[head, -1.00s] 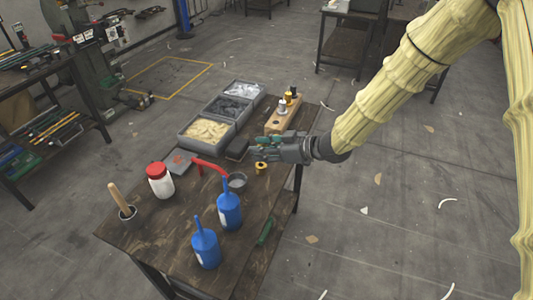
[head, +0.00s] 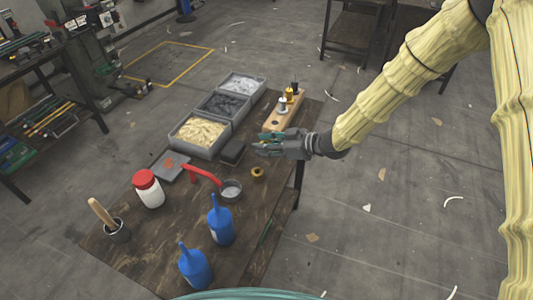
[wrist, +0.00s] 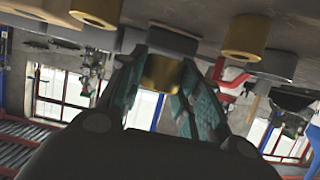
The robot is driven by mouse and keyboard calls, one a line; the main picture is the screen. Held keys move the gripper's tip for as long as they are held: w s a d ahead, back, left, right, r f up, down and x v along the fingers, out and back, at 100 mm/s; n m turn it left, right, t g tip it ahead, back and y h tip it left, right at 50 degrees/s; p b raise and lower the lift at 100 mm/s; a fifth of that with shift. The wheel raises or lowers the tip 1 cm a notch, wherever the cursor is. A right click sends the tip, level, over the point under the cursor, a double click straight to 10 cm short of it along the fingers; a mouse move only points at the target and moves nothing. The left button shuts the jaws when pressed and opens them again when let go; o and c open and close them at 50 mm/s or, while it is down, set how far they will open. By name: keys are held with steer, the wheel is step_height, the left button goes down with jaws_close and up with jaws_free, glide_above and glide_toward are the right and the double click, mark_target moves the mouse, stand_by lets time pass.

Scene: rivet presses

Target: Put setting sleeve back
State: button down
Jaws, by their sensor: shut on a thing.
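My gripper (head: 268,144) is over the right part of the dark wooden table (head: 160,238), just in front of the wooden block (head: 270,126). In the wrist view, my gripper (wrist: 160,75) is shut on a brass setting sleeve (wrist: 161,74) with a grey flange, held between the two teal fingers. In the head view the fingers hide it. The block carries a silver piece (head: 283,105), a gold piece (head: 290,95) and a black piece (head: 295,88). A dark hole shows at its near end. Whether the sleeve touches anything, I cannot tell.
A loose brass piece (head: 258,173) stands on the table near a grey cup (head: 231,190) and a red handle (head: 200,173). Grey bins (head: 198,135) line the back left. Blue bottles (head: 220,222) and a red-lidded jar (head: 148,188) stand nearer.

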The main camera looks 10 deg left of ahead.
mark_target(266, 164)
steer(key=shift+s+f, duration=0.1)
steer(key=shift+f, duration=0.35)
step_height(266, 164, down, 3)
steer(key=shift+d+f+p, duration=0.1)
steer(key=shift+f+p, duration=0.05)
steer(key=shift+p, duration=0.25)
steer(key=shift+f+b, duration=0.35)
steer(key=shift+f, duration=0.3)
steer(key=c, duration=1.1)
jaws_free()
steer(key=shift+s+f, duration=0.1)
steer(key=shift+o, duration=0.5)
